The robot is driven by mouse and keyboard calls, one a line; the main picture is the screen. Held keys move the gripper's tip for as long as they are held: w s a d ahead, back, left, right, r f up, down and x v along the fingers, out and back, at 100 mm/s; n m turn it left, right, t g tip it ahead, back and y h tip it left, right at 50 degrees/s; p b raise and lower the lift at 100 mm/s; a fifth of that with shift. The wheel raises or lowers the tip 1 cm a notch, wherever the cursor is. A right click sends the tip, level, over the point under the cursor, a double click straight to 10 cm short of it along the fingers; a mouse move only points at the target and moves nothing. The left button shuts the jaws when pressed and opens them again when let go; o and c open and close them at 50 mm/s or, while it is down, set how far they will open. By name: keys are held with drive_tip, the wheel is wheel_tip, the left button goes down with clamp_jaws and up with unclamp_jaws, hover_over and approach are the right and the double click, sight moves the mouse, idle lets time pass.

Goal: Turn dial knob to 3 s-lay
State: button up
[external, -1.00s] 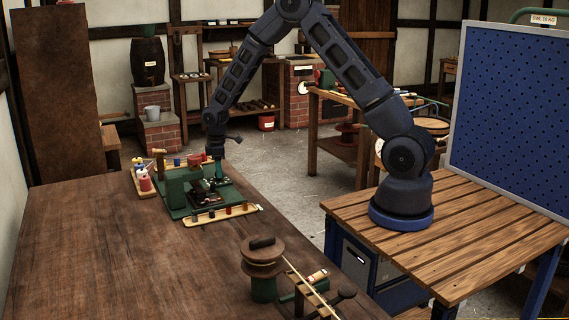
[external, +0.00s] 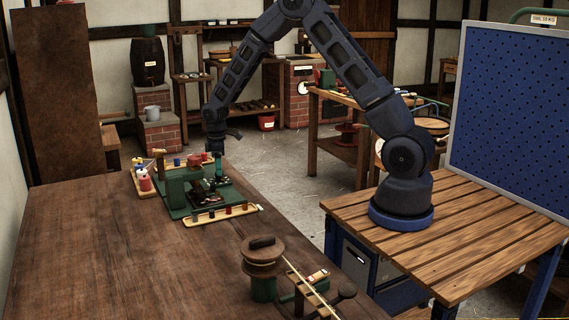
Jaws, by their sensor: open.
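A green machine (external: 174,187) with a flat green base stands on the far part of the large wooden table. Dark parts (external: 205,196) lie on its base, and an upright teal cylinder (external: 219,171) stands at its right. The dial knob and its marks are too small to make out. My gripper (external: 217,152) hangs from the arm just above and behind the machine, near the top of the teal cylinder. It holds nothing that I can see; the fingers are small and dark here.
Wooden trays with small coloured pieces lie at the machine's left (external: 146,184) and front (external: 222,215). A brown spool (external: 263,254) on a green stand is at the table's near edge. The table's left and middle are bare. A blue perforated panel (external: 512,120) stands at the right.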

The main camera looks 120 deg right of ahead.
wheel_tip(320, 180, up, 10)
drive_tip(key=shift+f, duration=0.25)
idle(0.4)
drive_tip(key=w+a+r+t, duration=0.1)
drive_tip(key=w+a+r, duration=0.1)
drive_tip(key=a+r, duration=0.65)
drive_tip(key=w+a+r+n+h, duration=0.1)
drive_tip(key=a+r, duration=0.4)
drive_tip(key=a, duration=0.7)
drive_tip(key=w+a+r+t, duration=0.1)
drive_tip(key=w+a+r, duration=0.1)
drive_tip(key=a+r, duration=0.65)
drive_tip(key=s+a+r+n+t, duration=0.1)
drive_tip(key=s+a, duration=0.8)
drive_tip(key=a, duration=0.5)
drive_tip(key=s+a+r+n+t+y, duration=0.1)
drive_tip(key=s+a+r, duration=0.1)
drive_tip(key=s+a, duration=0.8)
drive_tip(key=a, duration=0.3)
drive_tip(key=shift+s+a+r+t, duration=0.25)
drive_tip(key=shift+s+a+t, duration=0.05)
drive_tip(key=shift+a, duration=0.05)
